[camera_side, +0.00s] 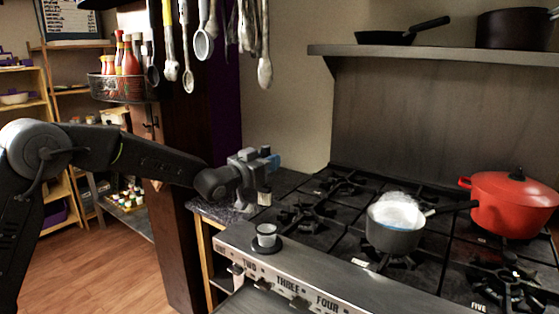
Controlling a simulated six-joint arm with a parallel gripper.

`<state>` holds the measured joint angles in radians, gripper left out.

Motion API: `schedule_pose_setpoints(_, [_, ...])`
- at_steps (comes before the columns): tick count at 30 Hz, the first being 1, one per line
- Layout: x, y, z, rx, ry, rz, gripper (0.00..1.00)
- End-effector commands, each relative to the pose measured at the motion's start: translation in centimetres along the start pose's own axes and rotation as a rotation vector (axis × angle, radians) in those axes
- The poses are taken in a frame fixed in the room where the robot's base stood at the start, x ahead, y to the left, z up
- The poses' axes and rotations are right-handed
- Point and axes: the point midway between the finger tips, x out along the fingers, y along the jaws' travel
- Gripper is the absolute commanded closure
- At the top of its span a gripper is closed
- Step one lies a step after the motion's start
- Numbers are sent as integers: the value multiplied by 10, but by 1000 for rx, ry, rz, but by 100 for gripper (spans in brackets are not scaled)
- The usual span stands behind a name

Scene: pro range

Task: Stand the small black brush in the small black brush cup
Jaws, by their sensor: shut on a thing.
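My gripper (264,166) is at the centre-left, above the counter beside the stove. It is shut on a small item, apparently the small black brush (264,198), with a pale lower part showing below the jaws. The jaws hide most of it, so its shape is unclear. A small cup (266,235), seemingly the brush cup, stands upright on a dark round base at the stove's front left edge. It looks grey with a pale inside rather than plain black. My gripper is above and slightly behind the cup, apart from it.
A grey saucepan (394,236) with white foamy contents sits on a burner, its handle pointing right. A red pot (510,204) stands further right. Utensils (203,42) hang above my arm. A shelf (440,54) holds pans. Front knobs (262,284) lie below the cup.

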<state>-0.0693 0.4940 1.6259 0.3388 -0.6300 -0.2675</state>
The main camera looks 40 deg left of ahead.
Motion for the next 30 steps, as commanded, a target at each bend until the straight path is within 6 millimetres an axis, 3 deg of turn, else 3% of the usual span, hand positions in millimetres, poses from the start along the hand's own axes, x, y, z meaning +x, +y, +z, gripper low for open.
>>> schedule_pose_setpoints(6, [-2,2,29,-18,2,0,100])
schedule_pose_setpoints(23, [-3,2,33,-21,44,41,100])
schedule_pose_setpoints(30, [-4,3,54,-23,40,39,100])
